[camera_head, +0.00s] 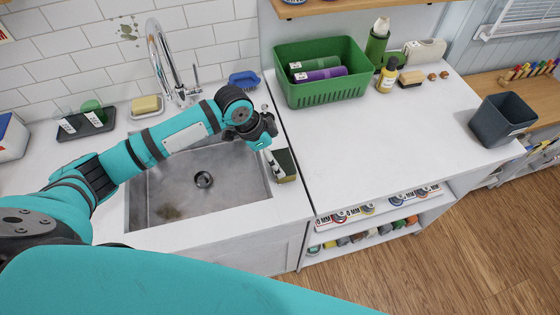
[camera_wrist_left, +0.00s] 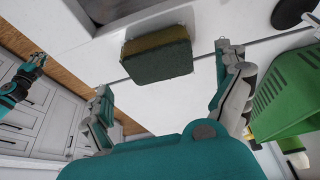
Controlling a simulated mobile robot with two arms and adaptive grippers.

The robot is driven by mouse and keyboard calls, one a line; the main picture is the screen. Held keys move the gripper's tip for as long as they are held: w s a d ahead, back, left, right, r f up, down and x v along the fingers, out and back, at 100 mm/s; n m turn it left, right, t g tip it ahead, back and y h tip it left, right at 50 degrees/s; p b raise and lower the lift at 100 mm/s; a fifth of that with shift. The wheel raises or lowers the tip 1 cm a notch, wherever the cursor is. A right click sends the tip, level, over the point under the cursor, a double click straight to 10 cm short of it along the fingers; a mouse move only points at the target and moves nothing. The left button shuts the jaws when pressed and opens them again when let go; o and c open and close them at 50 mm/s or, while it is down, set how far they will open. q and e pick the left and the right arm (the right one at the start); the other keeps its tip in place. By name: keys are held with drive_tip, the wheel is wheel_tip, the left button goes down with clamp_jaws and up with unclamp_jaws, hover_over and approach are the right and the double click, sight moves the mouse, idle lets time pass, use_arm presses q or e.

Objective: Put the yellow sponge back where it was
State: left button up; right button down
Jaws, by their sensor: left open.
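A sponge with a dark green face and a yellowish side (camera_head: 286,166) is on the white counter at the right rim of the sink (camera_head: 170,205). It also shows in the left wrist view (camera_wrist_left: 157,58), ahead of my fingers. My left gripper (camera_head: 268,150) is open and empty, just left of and close to this sponge; I cannot tell if they touch. A lighter yellow sponge (camera_head: 146,104) lies in a dish at the back left of the sink. My right gripper (camera_wrist_left: 38,62) is small at the left of the left wrist view; its jaws are unclear.
A green basket (camera_head: 325,90) with bottles stands at the back of the right counter. A yellow bottle (camera_head: 387,77) and a brush (camera_head: 411,78) are beside it. A dark bin (camera_head: 502,118) stands at the right. The faucet (camera_head: 165,60) rises behind the sink. The right counter's middle is clear.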

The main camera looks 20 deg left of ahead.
use_arm(q)
drive_tip(key=b+v, duration=0.1)
drive_tip(key=v, duration=0.5)
drive_tip(key=shift+r, duration=0.3)
drive_tip(key=shift+s+a, duration=0.1)
idle(1.0)
drive_tip(key=shift+f, duration=0.1)
